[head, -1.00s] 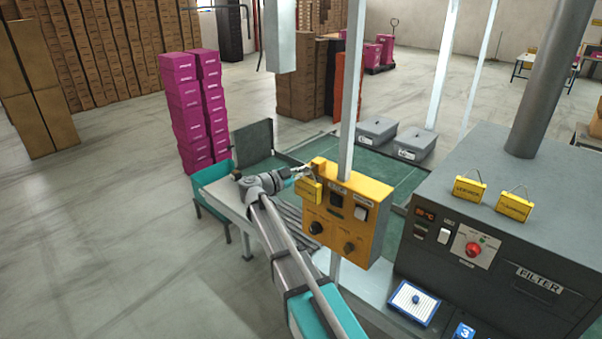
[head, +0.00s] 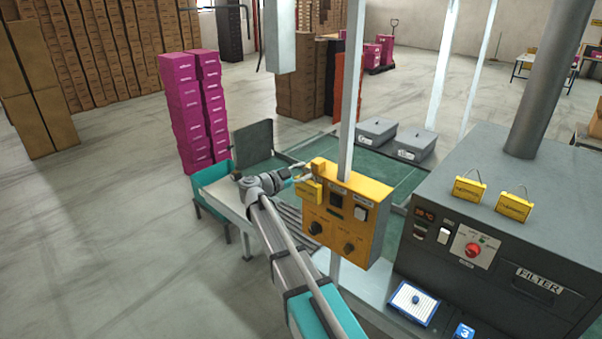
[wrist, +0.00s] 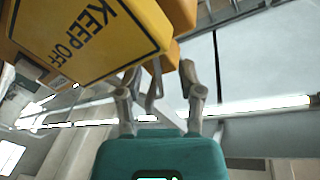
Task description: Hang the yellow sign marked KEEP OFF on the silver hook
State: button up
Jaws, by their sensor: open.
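The yellow sign marked KEEP OFF (wrist: 98,35) fills the upper left of the wrist view, its lettering tilted. In the head view the small yellow sign (head: 309,191) is at the upper left corner of the yellow control box (head: 338,226). My gripper (wrist: 160,72) is open. A thin bent grey wire (wrist: 153,84) shows between its fingers, near the sign's edge; I cannot tell whether it touches them. In the head view my gripper (head: 302,172) is just left of the box's top. The silver hook cannot be made out clearly; the sign's support is hidden.
The box is beside a pale upright post (head: 350,90). Two more yellow signs with wire loops (head: 468,190) (head: 513,207) are on the dark filter machine (head: 480,285) at right. Grey lidded bins (head: 376,131) stand behind. Magenta boxes (head: 195,110) are stacked at left.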

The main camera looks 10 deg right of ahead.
jog(key=shift+a, duration=0.1)
jog(key=v, duration=1.2)
dwell(0.4)
